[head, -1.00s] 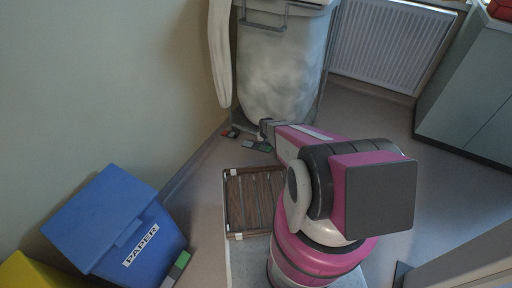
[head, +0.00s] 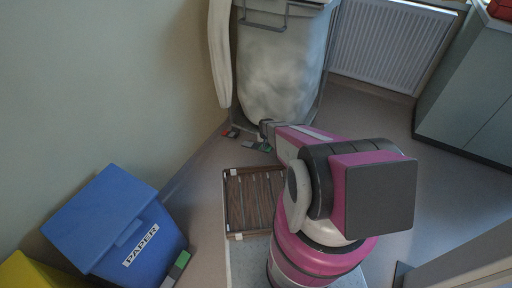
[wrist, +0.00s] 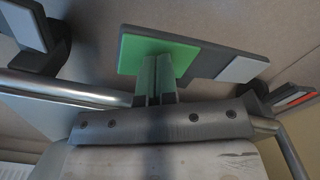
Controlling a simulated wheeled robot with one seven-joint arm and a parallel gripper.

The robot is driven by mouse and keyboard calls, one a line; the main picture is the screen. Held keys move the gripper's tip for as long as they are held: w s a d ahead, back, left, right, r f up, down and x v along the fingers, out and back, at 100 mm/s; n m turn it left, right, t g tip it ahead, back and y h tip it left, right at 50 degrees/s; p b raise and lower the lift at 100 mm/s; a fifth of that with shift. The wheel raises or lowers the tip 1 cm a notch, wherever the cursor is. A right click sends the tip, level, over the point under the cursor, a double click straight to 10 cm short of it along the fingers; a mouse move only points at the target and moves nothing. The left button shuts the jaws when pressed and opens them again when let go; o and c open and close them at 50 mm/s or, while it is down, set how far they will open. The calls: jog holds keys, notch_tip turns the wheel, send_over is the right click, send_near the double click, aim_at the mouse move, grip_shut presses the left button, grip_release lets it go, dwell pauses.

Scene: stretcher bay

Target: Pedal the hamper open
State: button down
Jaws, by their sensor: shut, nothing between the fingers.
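The hamper (head: 282,75) is a pale bag in a grey metal frame against the back wall; its top is cut off in the head view. Low at its front is a green pedal (head: 266,147), with a red one (head: 231,132) to its left. In the wrist view the green pedal pad (wrist: 188,54) lies right at the tips of my gripper (wrist: 155,62). The fingers are shut and empty, overlapping the pad's near edge. I cannot tell whether they press on it. In the head view my gripper (head: 265,130) is down by the pedals.
The hamper's metal tube (wrist: 60,88) runs close beside my fingers. A blue paper bin (head: 110,225) and a yellow bin (head: 30,272) stand lower left. A radiator (head: 390,45) is behind.

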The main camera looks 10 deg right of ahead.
jog(key=shift+r, duration=3.35)
jog(key=s+r, duration=0.7)
jog(key=r, duration=0.5)
jog(key=s+r, duration=0.7)
jog(key=r, duration=0.5)
jog(key=s+r+n, duration=0.1)
jog(key=s+r, duration=0.6)
jog(key=r, duration=0.5)
jog(key=shift+s, duration=0.15)
jog(key=shift+f, duration=0.1)
